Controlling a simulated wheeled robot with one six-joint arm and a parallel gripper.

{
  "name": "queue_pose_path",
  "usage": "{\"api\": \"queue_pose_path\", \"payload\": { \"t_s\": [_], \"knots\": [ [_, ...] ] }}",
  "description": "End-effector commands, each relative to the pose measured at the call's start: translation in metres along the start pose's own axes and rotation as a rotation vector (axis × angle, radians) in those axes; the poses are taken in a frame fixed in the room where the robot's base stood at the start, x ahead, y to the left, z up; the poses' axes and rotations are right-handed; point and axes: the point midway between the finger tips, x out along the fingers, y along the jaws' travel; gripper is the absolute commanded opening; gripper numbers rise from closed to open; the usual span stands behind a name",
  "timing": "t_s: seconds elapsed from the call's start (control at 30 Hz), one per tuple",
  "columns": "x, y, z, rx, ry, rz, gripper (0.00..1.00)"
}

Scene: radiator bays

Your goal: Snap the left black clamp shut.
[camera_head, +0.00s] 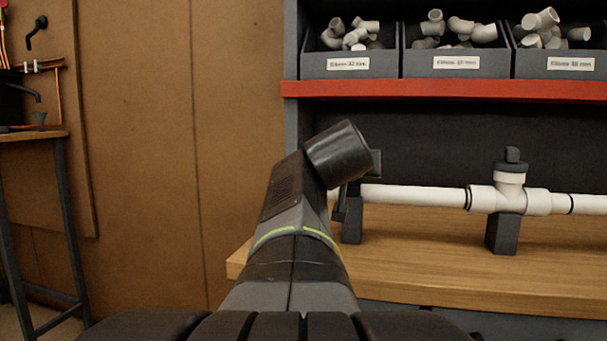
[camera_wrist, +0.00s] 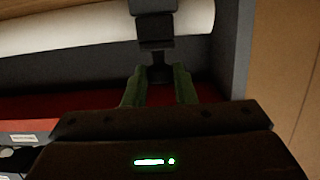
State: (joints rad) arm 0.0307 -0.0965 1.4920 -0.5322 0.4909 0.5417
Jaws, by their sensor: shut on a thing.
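The white pipe (camera_head: 415,195) runs level above the wooden bench in the head view. The left black clamp sits around its left end, mostly hidden behind my arm; in the wrist view the clamp (camera_wrist: 155,30) wraps the white pipe (camera_wrist: 60,33). A narrow dark tab of the clamp reaches down between the green fingertips of my gripper (camera_wrist: 159,73), which is shut on it. Whether the clamp is latched cannot be told. In the head view my gripper is largely hidden by my arm's wrist.
A white tee fitting (camera_head: 510,198) with a black cap stands on a dark support (camera_head: 503,235) to the right. Grey bins (camera_head: 348,65) of white elbows sit on the red-edged shelf (camera_head: 440,89) above. The wooden bench (camera_head: 430,265) is clear in front. A side table (camera_head: 30,135) stands far left.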

Motion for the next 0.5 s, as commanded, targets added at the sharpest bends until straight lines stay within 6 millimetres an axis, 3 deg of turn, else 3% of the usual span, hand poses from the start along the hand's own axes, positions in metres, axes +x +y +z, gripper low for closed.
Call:
{"api": "queue_pose_path", "payload": {
  "t_s": [0.4,0.43,0.5],
  "knots": [
    [-0.0006,-0.0001,-0.0010,0.000,0.005,-0.001,0.00],
    [-0.0006,0.0000,-0.0009,0.000,0.005,-0.001,0.30],
    [-0.0005,0.0000,-0.0008,0.000,0.004,-0.001,0.44]
  ]
}}
